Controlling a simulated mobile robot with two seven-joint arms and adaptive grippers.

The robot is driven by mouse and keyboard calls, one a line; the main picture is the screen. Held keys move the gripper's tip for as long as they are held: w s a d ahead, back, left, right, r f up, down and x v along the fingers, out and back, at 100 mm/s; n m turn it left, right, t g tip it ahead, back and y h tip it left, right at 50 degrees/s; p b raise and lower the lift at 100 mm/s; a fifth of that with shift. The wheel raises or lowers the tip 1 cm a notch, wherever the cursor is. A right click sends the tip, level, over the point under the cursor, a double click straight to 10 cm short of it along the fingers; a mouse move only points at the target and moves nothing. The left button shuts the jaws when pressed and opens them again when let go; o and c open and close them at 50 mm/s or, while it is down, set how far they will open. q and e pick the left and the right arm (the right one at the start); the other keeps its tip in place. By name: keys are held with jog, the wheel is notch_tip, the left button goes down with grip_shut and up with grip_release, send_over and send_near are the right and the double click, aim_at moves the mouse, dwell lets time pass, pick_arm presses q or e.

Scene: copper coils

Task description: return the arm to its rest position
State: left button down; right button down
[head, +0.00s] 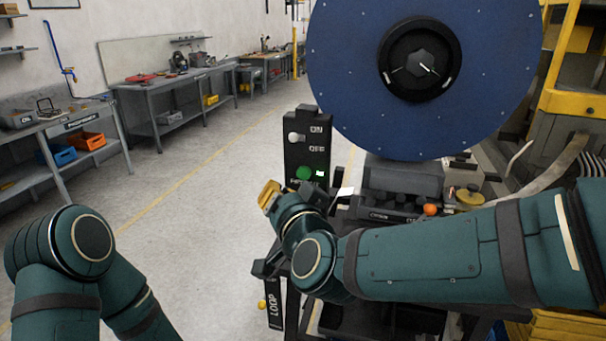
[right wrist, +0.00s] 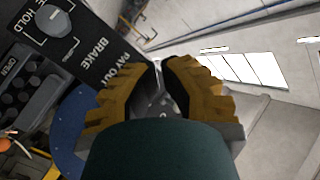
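My right arm comes in from the right, and its right gripper (head: 268,194) with yellow fingers is just left of a black control box (head: 295,165). The box has an ON/OFF knob and a lit green button (head: 304,173). In the right wrist view the fingers of the right gripper (right wrist: 160,66) come close together at the tips, and I see nothing held between them. They appear apart from the black panel with HOLD, BRAKE and PAY OUT labels (right wrist: 92,45). My left arm is bent at the lower left of the head view. Its gripper is out of view.
A large blue reel (head: 345,70) stands behind the control box. A black post labelled LOOP (head: 274,305) is below the right gripper. Grey workbenches (head: 160,85) line the left wall. The grey floor (head: 190,230) between the arms is clear.

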jog(key=d+f+n+g+h, duration=0.1)
jog(key=d+f+g, duration=0.2)
jog(key=f, duration=1)
jog(key=d+f+n+g+h, duration=0.1)
jog(key=d+f+g, duration=0.2)
jog(key=f, duration=1)
jog(key=s+d+f+g, duration=0.3)
jog(key=s+f+g, duration=0.1)
jog(key=s+f, duration=0.4)
jog(key=s+d+f+g, duration=0.3)
jog(key=s+f, duration=0.5)
jog(key=f, duration=0.5)
jog(key=shift+s+g+y, duration=0.25)
jog(key=shift+g+y, duration=0.05)
jog(key=shift+g, duration=0.3)
